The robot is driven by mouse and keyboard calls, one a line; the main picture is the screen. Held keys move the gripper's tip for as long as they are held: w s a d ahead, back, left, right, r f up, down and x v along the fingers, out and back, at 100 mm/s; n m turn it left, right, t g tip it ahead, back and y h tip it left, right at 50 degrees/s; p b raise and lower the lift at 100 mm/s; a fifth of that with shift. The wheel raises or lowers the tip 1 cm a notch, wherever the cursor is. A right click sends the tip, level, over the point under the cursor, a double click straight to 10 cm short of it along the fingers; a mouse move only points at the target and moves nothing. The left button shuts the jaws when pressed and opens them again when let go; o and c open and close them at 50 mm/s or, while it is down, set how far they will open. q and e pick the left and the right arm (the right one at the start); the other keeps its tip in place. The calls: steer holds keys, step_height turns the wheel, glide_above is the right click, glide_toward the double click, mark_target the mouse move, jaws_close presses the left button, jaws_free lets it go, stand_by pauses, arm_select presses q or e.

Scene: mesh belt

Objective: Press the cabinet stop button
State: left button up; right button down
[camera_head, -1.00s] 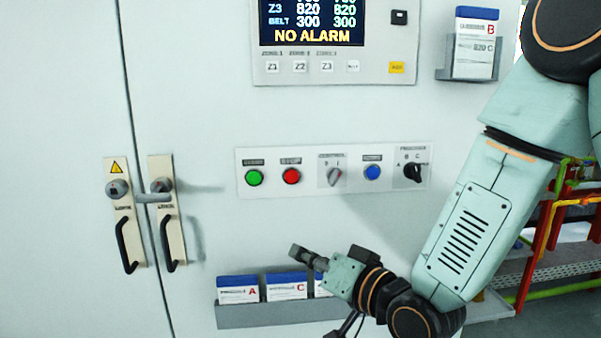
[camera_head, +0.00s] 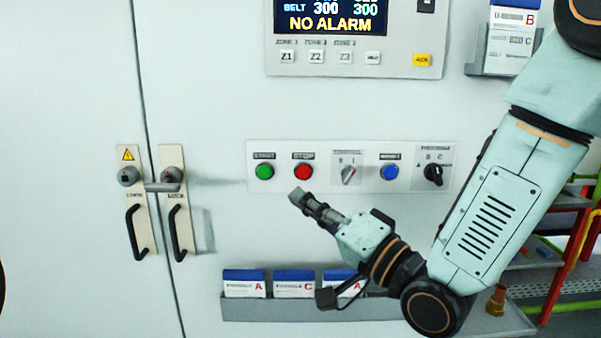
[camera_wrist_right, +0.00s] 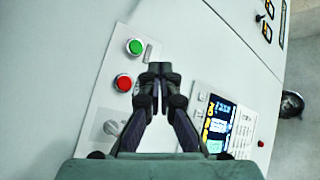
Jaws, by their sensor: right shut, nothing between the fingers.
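The red stop button (camera_head: 303,172) sits on a white panel on the cabinet front, between the green start button (camera_head: 264,172) and a grey selector switch (camera_head: 348,175). My right gripper (camera_head: 296,195) is shut and empty, its tip just below the red button in the head view. In the right wrist view the shut fingertips (camera_wrist_right: 159,68) lie to the right of the red button (camera_wrist_right: 124,82) and the green button (camera_wrist_right: 134,47). I see no contact with the button. My left gripper is not in view.
A blue button (camera_head: 389,173) and a black selector (camera_head: 433,174) share the panel. The display unit (camera_head: 400,58) is above, a card rack (camera_head: 300,308) below. Door handles (camera_head: 178,230) are at left. A red-framed stair (camera_head: 560,265) stands at right.

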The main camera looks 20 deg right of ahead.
mark_target(303, 172)
steer(key=w, duration=0.2)
steer(key=w+d, duration=0.1)
steer(key=w, duration=0.2)
steer(key=w+d, duration=0.1)
steer(key=w, duration=0.2)
steer(key=shift+w+d, duration=0.1)
steer(key=shift+d, duration=0.15)
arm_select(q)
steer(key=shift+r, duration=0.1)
arm_select(e)
steer(key=shift+w+d, duration=0.1)
steer(key=shift+d, duration=0.1)
stand_by(1.1)
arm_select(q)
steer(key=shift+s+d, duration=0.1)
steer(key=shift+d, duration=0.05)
arm_select(e)
steer(key=shift+d, duration=0.25)
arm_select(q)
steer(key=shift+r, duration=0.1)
